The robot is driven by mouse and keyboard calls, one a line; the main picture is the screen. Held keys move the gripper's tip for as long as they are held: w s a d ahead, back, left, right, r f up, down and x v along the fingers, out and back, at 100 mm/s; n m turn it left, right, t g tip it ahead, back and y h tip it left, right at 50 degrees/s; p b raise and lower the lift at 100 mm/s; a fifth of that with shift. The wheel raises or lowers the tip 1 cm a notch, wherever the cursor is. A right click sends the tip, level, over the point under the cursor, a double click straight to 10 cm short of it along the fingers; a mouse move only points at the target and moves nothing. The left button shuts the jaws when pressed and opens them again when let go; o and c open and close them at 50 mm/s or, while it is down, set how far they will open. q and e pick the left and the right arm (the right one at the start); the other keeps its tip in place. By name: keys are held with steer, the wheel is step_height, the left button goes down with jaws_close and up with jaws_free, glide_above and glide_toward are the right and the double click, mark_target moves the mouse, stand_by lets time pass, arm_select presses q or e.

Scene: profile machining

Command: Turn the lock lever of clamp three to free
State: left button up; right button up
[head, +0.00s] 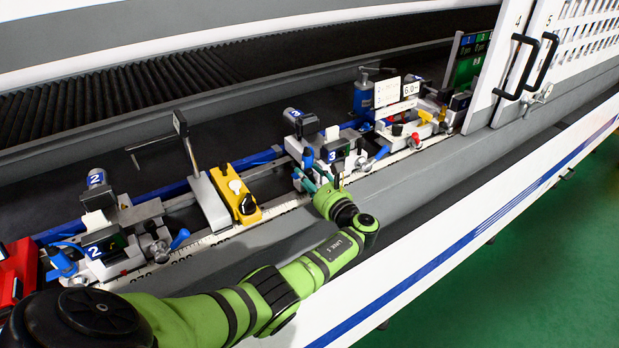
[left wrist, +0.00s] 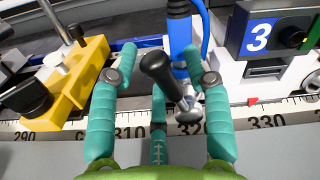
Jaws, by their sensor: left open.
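Clamp three (head: 336,152) carries a blue plate with a 3 and stands on the rail at the middle of the head view. Its numbered block (left wrist: 262,42) is at the upper right of the left wrist view. My left gripper (head: 308,180) is at the clamp's left front, with teal fingers open. In the left wrist view, a lever with a black knob (left wrist: 160,70) on a metal shaft stands between the open fingers (left wrist: 161,58). I cannot tell whether any finger touches it. A blue upright part (left wrist: 180,30) is behind it. My right gripper is not in view.
A yellow block (head: 245,200) with a black knob is left of clamp three; it also shows in the left wrist view (left wrist: 75,70). A clamp marked 2 (head: 105,245) is further left. A graduated scale (left wrist: 255,117) runs along the front. More fixtures (head: 420,120) stand to the right.

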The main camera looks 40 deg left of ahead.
arm_select(q)
steer(key=v, duration=1.2)
